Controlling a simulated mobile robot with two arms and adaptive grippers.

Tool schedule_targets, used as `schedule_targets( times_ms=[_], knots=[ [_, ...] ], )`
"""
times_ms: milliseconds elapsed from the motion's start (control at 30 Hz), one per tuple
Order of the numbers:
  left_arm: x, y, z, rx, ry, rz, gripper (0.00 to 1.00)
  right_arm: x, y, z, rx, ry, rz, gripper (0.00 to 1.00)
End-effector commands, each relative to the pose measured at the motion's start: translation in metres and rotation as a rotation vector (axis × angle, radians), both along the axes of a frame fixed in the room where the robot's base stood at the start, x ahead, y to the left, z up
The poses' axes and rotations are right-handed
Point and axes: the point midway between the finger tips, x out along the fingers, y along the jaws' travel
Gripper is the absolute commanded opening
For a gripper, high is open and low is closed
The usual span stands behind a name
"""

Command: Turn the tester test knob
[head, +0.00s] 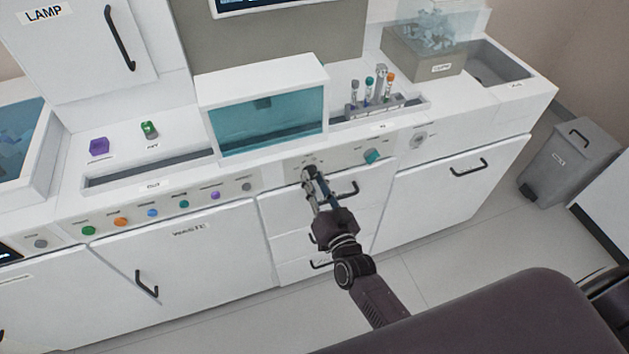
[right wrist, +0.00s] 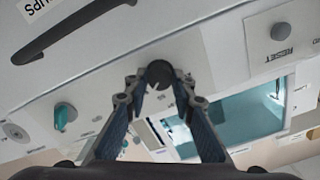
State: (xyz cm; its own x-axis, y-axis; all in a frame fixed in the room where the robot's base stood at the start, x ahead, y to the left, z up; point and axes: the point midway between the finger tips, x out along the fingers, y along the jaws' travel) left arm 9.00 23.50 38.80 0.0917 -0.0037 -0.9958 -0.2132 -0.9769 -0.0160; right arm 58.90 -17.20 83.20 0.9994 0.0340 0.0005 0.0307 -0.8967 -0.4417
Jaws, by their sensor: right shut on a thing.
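The tester appears to be the white box with a teal window (head: 268,122) on the counter; its window also shows in the right wrist view (right wrist: 240,120). In the right wrist view a round dark knob (right wrist: 159,73) sits on the white front panel. My right gripper (head: 310,176) reaches the panel just below the box. In the right wrist view its two blue-padded fingers (right wrist: 160,92) close around the dark knob from both sides. In the head view the gripper hides this knob. My left gripper is not in view.
A teal knob (head: 371,156) sits right of my right gripper, and a grey RESET button (right wrist: 278,32) shows in the wrist view. Drawer handles (head: 347,188) lie close below the gripper. A tube rack (head: 375,106) stands on the counter. The floor in front is clear.

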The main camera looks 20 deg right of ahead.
Motion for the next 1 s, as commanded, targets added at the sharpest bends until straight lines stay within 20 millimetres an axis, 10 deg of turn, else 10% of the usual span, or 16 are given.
schedule_targets(
  times_ms=[733, 767, 1000],
  knots=[
    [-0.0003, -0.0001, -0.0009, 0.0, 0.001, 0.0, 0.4, -0.0008, 0.0002, -0.0019, 0.083, 0.007, 0.001, 0.0],
    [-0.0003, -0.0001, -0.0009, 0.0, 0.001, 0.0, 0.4, -0.0008, 0.0002, -0.0018, 0.082, 0.007, 0.001, 0.27],
    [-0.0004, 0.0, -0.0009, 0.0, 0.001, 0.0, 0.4, -0.0004, 0.0001, -0.0009, 0.082, 0.005, 0.0, 0.41]
  ],
)
